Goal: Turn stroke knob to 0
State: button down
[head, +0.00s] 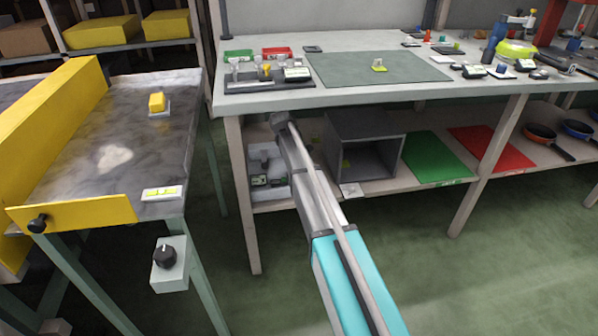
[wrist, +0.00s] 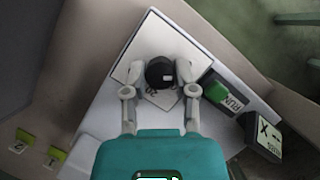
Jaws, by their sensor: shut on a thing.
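In the wrist view a round black knob (wrist: 160,70) stands on a white square plate (wrist: 145,38) with a dark marking, partly covered. My gripper (wrist: 161,80) is shut on this knob, one fingertip on each side. I cannot read where the knob points. The plate is on a pale panel (wrist: 100,122). In the head view my arm reaches toward the shelf under the workbench. My gripper and the held knob cannot be made out there. Another black knob (head: 164,256) is on a pale box at the leg of the conveyor at left, clear of my arm.
Right of the held knob are a green RUN block (wrist: 222,92) and a black labelled block (wrist: 262,135). Yellow-green tabs marked 1 (wrist: 53,155) and 2 (wrist: 27,136) are at lower left. A grey open box (head: 365,145) stands on the shelf, right of my arm.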

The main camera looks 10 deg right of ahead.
jog(key=shift+n, duration=0.6)
jog(key=shift+t, duration=0.3)
jog(key=shift+c, duration=2)
grip_release()
